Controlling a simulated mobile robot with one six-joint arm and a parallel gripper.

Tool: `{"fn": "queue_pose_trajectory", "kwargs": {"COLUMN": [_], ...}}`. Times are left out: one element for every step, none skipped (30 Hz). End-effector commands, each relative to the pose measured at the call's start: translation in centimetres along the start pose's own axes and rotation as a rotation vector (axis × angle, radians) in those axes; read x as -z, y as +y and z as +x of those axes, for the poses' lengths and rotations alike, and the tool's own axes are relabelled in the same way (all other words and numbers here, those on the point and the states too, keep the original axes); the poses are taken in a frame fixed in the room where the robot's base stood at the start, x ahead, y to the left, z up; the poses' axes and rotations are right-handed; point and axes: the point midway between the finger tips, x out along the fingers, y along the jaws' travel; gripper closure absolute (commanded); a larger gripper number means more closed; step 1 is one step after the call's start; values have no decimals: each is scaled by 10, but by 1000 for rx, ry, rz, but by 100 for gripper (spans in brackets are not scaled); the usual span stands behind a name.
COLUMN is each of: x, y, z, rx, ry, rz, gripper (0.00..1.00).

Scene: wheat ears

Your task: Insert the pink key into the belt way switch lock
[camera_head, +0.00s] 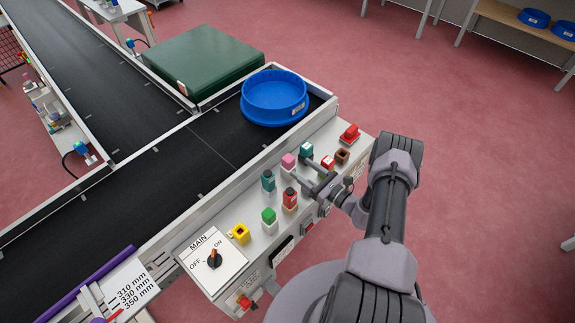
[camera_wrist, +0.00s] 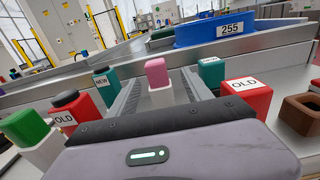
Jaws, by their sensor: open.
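The pink key (camera_head: 288,160) is a pink block standing upright in a white base on the panel beside the conveyor. In the wrist view the pink key (camera_wrist: 157,73) stands ahead, between the lines of my two fingers. My gripper (camera_head: 307,177) is open and empty, low over the panel and pointing towards the pink key. Whether the fingertips reach past the key, I cannot tell. No label names the belt way switch lock. A hollow yellow block (camera_head: 240,233) and a hollow brown block (camera_head: 341,156) sit on the panel; I cannot tell if either is that lock.
Teal blocks (camera_head: 268,181) and red blocks labelled OLD (camera_wrist: 246,95) stand close on both sides of my gripper. A green block (camera_head: 268,215) and the MAIN knob (camera_head: 214,259) are nearer the front. A blue bin (camera_head: 275,97) sits on the belt behind.

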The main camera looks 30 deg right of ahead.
Motion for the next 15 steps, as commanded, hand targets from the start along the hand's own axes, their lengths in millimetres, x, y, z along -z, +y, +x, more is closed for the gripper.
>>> {"fn": "queue_pose_trajectory", "kwargs": {"x": [2, 2, 1, 1, 1, 1, 0, 0, 0, -1, -1, -1, -1, -2, -2], "y": [1, 0, 0, 1, 1, 2, 4, 5, 7, 8, 7, 7, 8, 7, 7], "z": [8, 12, 15, 18, 21, 27, 34, 40, 48, 54, 59, 64, 68, 70, 71], "rx": [-3, -2, -2, -2, -3, -3, -5, -5, -5, -5, -4, -4, -4, -3, -1], "ry": [0, 0, 1, 1, 1, 0, 0, 0, 0, 0, 0, 0, 1, 1, 1], "rz": [-2, -2, -1, -1, -1, -2, -2, -2, -2, -1, -2, -3, -2, -1, 0], "gripper": [42, 42, 42, 42, 42, 42, 42, 42, 42, 42, 42, 42, 42, 42, 42]}}
